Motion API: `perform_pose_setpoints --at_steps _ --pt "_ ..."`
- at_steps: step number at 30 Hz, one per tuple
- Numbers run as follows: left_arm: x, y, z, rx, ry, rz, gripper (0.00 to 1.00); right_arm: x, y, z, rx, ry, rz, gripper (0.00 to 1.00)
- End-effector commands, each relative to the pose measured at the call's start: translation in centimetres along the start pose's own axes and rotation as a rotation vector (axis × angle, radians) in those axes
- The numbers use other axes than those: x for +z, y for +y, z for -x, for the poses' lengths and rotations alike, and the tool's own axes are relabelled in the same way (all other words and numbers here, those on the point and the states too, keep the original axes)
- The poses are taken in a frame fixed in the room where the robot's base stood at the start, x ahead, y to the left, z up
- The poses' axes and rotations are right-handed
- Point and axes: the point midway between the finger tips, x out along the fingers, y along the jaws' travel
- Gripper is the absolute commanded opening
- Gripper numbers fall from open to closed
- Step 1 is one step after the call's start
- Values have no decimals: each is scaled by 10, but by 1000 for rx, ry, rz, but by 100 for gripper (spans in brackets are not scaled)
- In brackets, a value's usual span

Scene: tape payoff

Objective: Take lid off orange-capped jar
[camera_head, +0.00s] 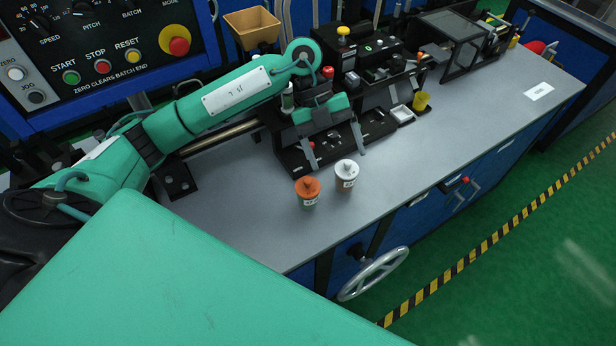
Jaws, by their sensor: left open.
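The orange-capped jar (309,193) stands upright on the grey bench top, its orange lid on, with a knob on top. A similar white-capped jar (346,176) stands close beside it on the right. My left gripper (337,160) points down just behind the two jars, its grey fingers spread apart, with nothing seen between them. It appears apart from both jars; its exact height above the bench is hard to tell. My right gripper is out of view.
Black machine fixtures (384,92) stand behind the gripper. The bench (480,130) is clear right of the jars. A handwheel (373,274) sticks out below the front edge.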

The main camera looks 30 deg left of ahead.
Motion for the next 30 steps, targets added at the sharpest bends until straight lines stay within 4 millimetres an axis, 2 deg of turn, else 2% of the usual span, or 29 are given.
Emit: perform_pose_setpoints --at_steps 1,3,6,9,13,21,30 --pt "10 13 14 74 -49 42 82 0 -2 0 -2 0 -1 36" --pt "20 29 28 160 -100 98 82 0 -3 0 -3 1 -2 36" --pt "28 44 43 240 -151 157 82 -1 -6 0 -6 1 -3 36" --pt "31 52 48 279 -173 186 82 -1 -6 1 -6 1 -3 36" --pt "34 59 34 291 -175 194 82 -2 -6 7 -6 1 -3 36" --pt "41 73 -13 288 -173 192 82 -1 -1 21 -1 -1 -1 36" --pt "45 79 -36 286 -173 190 82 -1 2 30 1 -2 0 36"
